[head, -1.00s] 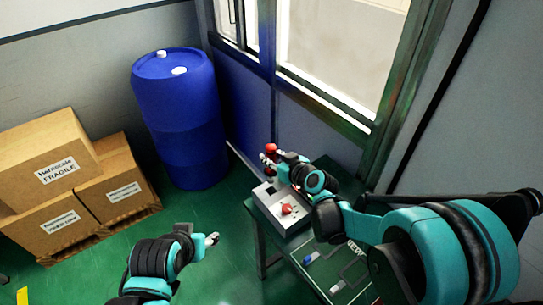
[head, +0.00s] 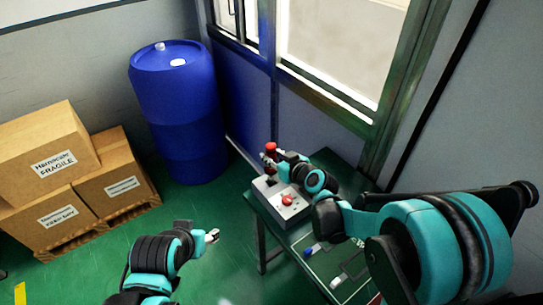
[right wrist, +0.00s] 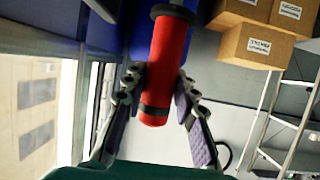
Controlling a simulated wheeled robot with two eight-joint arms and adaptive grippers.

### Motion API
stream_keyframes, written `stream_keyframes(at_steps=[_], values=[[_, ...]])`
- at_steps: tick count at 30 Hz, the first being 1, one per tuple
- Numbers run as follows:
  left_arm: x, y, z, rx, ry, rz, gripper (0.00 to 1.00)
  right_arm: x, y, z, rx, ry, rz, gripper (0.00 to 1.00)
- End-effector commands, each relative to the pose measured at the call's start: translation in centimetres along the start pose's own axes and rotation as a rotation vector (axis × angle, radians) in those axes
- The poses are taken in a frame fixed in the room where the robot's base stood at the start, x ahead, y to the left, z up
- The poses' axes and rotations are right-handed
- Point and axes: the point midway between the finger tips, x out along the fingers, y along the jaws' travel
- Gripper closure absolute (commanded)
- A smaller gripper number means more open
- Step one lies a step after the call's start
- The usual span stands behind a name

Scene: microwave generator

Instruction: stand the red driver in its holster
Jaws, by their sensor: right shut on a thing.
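The red driver (head: 271,148) is in my right gripper (head: 273,157), raised above the far end of the table. In the right wrist view, its red handle (right wrist: 163,65) with a dark band lies between the two fingers (right wrist: 160,95); a black collar and part of a grey shaft show at the top edge. I cannot make out the holster for certain; the arm covers part of the table. My left gripper (head: 212,236) is over the floor, away from the table, with nothing visible in it; its opening is unclear.
A grey box with a red button (head: 287,200) stands on the green table (head: 265,212) below my right gripper. A small blue-ended item (head: 312,249) lies nearer. A blue barrel (head: 180,110) and cardboard boxes (head: 50,160) stand left. The window wall (head: 310,120) is close behind the table.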

Motion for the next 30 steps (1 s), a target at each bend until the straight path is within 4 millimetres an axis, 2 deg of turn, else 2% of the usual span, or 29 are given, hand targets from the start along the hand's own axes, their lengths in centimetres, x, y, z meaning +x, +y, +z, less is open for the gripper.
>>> stream_keyframes(at_steps=[16,30], values=[[0.2,0.0,0.1,0.000,0.000,0.000,0.49,0.1,0.0,0.2,0.000,0.001,0.001,1.00],[1.8,0.0,1.3,0.000,0.000,0.000,0.49,0.9,0.0,2.2,0.000,0.001,0.001,1.00]])
